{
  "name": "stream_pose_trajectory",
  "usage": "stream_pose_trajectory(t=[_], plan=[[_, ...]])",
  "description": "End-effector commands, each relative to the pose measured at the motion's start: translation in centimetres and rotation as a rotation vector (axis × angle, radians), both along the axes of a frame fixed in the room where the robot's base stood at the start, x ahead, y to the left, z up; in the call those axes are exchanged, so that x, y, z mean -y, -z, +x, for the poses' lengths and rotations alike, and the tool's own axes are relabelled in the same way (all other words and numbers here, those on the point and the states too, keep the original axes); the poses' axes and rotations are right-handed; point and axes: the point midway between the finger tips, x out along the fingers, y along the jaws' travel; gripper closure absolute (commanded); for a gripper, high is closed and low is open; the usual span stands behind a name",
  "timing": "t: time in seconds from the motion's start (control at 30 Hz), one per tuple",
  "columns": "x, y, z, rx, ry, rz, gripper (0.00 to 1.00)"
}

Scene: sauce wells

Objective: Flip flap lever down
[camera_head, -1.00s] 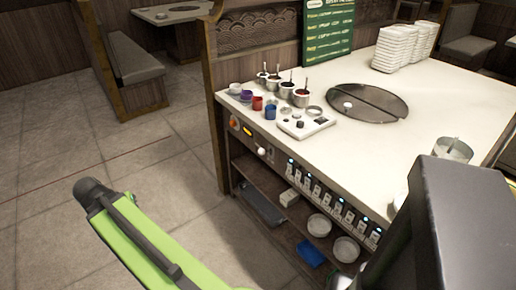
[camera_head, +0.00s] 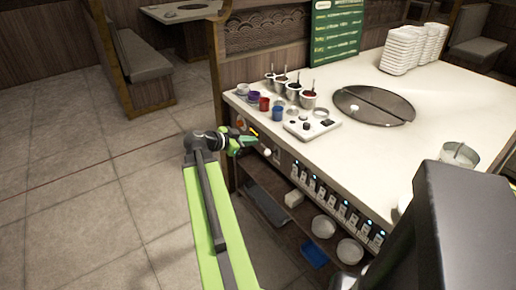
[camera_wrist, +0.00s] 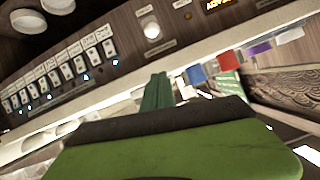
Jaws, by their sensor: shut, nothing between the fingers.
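A white-tipped lever (camera_head: 267,152) sticks out of the counter's front panel, just right of my gripper in the head view; its label is too small to read there. In the wrist view a round white knob (camera_wrist: 152,30), which looks like the same lever, sits on a pale plate in the wood panel. My gripper (camera_head: 252,141) is at the counter's front left corner, beside the lever and apparently apart from it. In the wrist view its green fingers (camera_wrist: 157,92) are together and empty, pointing toward the panel. My gripper partly hides the panel's left end.
A row of switches (camera_head: 335,203) with blue lights runs along the counter front (camera_wrist: 70,72). Floor left of the counter is clear.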

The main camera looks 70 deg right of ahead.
Motion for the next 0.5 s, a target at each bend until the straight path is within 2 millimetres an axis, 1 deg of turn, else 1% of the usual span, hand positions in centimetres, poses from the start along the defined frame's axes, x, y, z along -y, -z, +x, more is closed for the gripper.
stream_pose_trajectory(t=[0.03,0.4,0.43,0.5], plan=[[0.6,0.7,-0.3,0.001,0.001,0.0,1.0],[7.0,4.1,-3.9,0.0,0.003,0.001,1.0],[7.4,4.4,-4.2,0.0,0.003,0.001,1.0],[7.3,6.0,-3.8,0.0,-0.001,0.001,1.0]])
